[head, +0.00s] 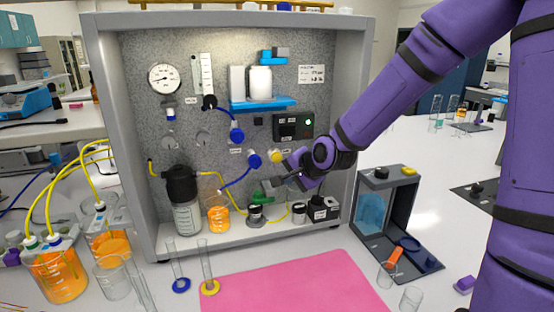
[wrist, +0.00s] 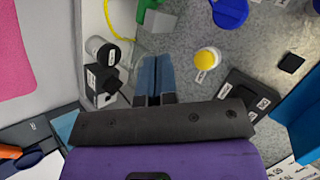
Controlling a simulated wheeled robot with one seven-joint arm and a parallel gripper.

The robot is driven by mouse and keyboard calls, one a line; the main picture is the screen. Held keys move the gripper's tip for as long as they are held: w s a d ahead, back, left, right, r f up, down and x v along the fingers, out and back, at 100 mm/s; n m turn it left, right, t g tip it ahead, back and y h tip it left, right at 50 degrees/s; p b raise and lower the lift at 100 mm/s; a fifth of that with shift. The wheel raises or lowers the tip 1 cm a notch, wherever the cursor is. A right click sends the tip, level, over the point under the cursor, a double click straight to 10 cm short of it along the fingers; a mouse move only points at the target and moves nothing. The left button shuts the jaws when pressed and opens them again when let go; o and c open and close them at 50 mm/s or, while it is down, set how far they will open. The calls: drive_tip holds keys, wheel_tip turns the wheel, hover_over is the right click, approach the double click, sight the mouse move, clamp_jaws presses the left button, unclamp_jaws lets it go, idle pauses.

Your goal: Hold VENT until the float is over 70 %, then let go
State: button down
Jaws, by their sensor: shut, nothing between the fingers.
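The round yellow button (head: 275,156) sits on the grey speckled panel; it also shows in the wrist view (wrist: 207,58). Its small label cannot be read, so I cannot confirm that it is VENT.
A green-handled valve (head: 262,198) is close below my fingers. Blue knobs (head: 254,160) are left of the button. Bottles and a beaker stand on the rig's floor. A pink mat (head: 295,285) lies in front.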

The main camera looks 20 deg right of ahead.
drive_tip(key=w, duration=0.8)
drive_tip(key=shift+w, duration=0.4)
drive_tip(key=shift+w, duration=0.1)
idle(1.9)
drive_tip(key=shift+w, duration=0.35)
drive_tip(key=shift+w, duration=0.5)
idle(1.9)
drive_tip(key=shift+s, duration=0.15)
idle(0.4)
drive_tip(key=shift+s, duration=0.8)
drive_tip(key=shift+s, duration=2.5)
